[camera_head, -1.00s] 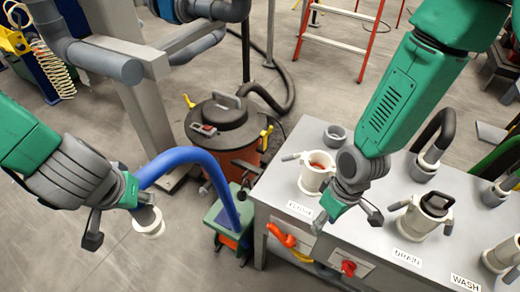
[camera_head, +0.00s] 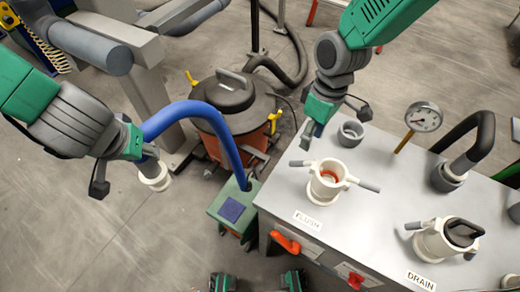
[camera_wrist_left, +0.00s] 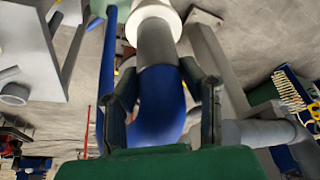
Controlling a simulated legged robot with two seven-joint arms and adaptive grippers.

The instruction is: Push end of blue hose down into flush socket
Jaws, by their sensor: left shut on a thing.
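The blue hose (camera_head: 190,108) arches up from a green box and over to my left gripper (camera_head: 130,165). Its end has a grey cuff and a white collar (camera_head: 155,178), pointing down over open floor, left of the table. My left gripper is shut on the hose near this end. In the left wrist view the grey cuff (camera_wrist_left: 157,48) shows between the two fingers, with the white collar beyond. The flush socket (camera_head: 327,186) is a white cup with two side handles and a red inside, open at the top. My right gripper (camera_head: 337,118) is open and empty, just behind the socket.
The grey table (camera_head: 285,190) carries a FLUSH label, a gauge (camera_head: 422,118), a grey ring and a lidded DRAIN socket (camera_head: 447,240). An orange drum (camera_head: 228,105) stands behind the green box (camera_head: 225,205). An orange handle (camera_head: 285,242) juts from the table front.

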